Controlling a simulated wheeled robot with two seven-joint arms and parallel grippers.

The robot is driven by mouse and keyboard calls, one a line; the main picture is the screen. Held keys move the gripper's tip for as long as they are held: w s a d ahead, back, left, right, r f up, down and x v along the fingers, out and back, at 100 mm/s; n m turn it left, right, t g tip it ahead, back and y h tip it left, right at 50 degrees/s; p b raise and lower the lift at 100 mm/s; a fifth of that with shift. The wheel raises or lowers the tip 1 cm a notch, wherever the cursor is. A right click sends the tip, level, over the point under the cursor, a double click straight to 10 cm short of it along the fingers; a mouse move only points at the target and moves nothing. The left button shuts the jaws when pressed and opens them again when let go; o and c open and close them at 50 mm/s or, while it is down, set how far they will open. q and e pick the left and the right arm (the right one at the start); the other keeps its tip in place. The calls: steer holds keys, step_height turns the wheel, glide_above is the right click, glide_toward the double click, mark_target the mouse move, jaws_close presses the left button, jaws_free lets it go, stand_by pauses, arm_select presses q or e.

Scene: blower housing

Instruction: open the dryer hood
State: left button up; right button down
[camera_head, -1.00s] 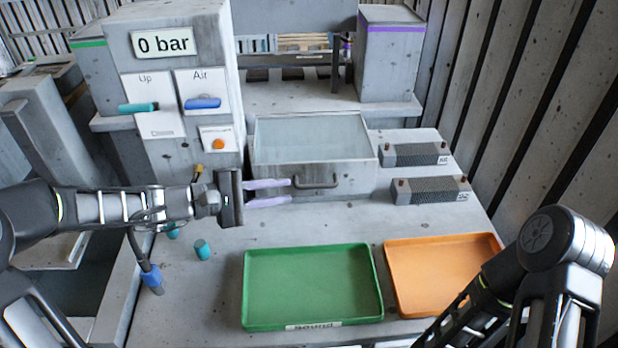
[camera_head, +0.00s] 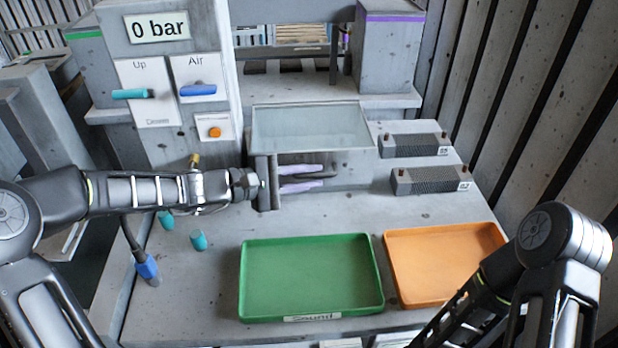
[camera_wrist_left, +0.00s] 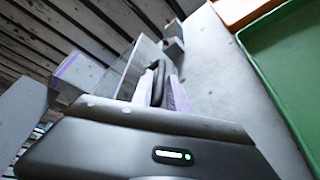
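The dryer hood (camera_head: 312,128) is a grey box with a glass top on the bench. It looks closed. My left gripper (camera_head: 303,178) is in front of it, its two pale purple fingers pointing at its front and apart. In the left wrist view the hood's dark handle (camera_wrist_left: 158,84) stands between the open fingers (camera_wrist_left: 162,96); I cannot tell whether they touch it. In the head view the handle is hard to make out behind the fingers. My right arm shows at the lower right; its gripper is out of view.
A green tray (camera_head: 243,290) and an orange tray (camera_head: 392,270) lie in front. Two dark ribbed blocks (camera_head: 414,145) (camera_head: 431,180) are right of the hood. A panel with a 0 bar display (camera_head: 157,27) stands left. Small teal pieces (camera_head: 199,240) lie near my left arm.

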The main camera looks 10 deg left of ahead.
arm_select(q)
steer(key=shift+c, duration=0.6)
jaws_close()
steer(key=shift+f, duration=0.1)
stand_by(0.7)
